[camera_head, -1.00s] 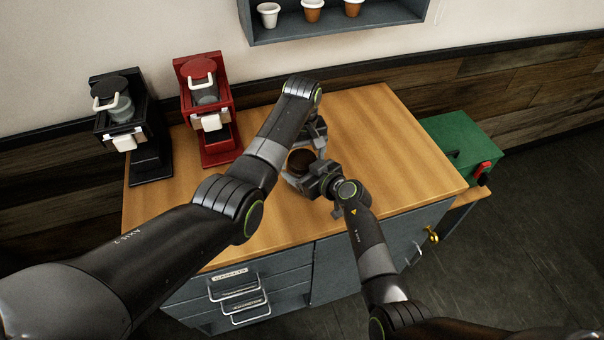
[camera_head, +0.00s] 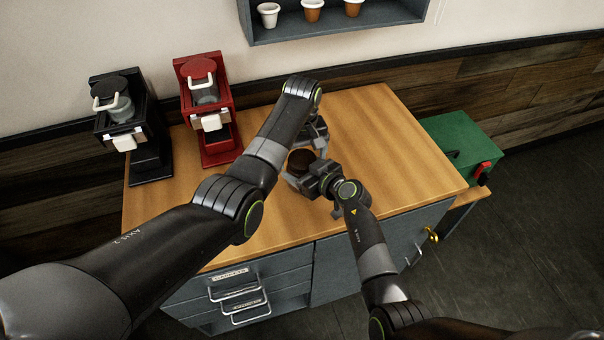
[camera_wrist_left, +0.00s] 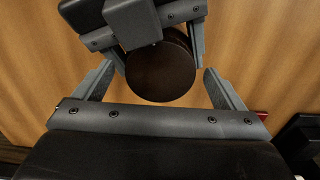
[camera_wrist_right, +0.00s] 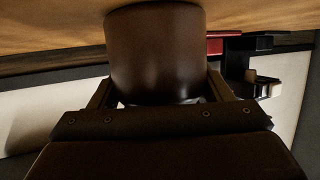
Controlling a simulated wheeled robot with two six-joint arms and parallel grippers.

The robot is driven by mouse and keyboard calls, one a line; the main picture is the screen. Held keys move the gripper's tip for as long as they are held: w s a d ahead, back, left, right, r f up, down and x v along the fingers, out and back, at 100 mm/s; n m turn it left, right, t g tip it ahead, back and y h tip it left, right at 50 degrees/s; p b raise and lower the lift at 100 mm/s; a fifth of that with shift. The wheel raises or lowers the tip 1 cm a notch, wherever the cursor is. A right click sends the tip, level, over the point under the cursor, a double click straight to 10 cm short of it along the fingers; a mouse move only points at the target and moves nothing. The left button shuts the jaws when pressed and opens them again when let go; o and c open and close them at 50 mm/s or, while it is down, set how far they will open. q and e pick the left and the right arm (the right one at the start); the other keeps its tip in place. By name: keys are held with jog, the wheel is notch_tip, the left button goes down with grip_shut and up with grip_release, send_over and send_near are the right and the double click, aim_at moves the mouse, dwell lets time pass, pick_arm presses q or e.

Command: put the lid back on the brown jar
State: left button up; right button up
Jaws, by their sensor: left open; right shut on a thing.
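The brown jar (camera_head: 300,160) is at the middle of the wooden counter. My right gripper (camera_head: 302,178) is shut on it from the front right; the right wrist view shows the jar's smooth brown side (camera_wrist_right: 155,55) between the fingers (camera_wrist_right: 160,98). In the left wrist view a dark brown round top (camera_wrist_left: 160,72) faces the camera, with the right gripper's fingers at its sides. I cannot tell whether this top is the lid or the jar itself. No separate lid is visible.
A red coffee brewer (camera_head: 207,105) and a black one (camera_head: 130,120) stand at the counter's left. A green box (camera_head: 455,140) is beyond the right end. A wall shelf (camera_head: 335,28) holds several cups. The counter's right part (camera_head: 390,140) is clear.

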pick_arm(q)
notch_tip(320, 180, up, 12)
dwell(0.6)
pick_arm(e)
jog(key=o, duration=2)
jog(key=shift+c, duration=0.2)
jog(key=shift+d, duration=0.1)
jog(key=shift+s+d+r, duration=0.15)
jog(key=shift+s, duration=0.1)
pick_arm(q)
jog(key=shift+r+p, duration=0.55)
pick_arm(e)
jog(key=v, duration=1.6)
jog(key=shift+s+d, duration=0.15)
jog(key=shift+d, duration=0.1)
pick_arm(q)
jog(key=shift+f, duration=0.1)
pick_arm(e)
jog(key=shift+s+d, duration=0.1)
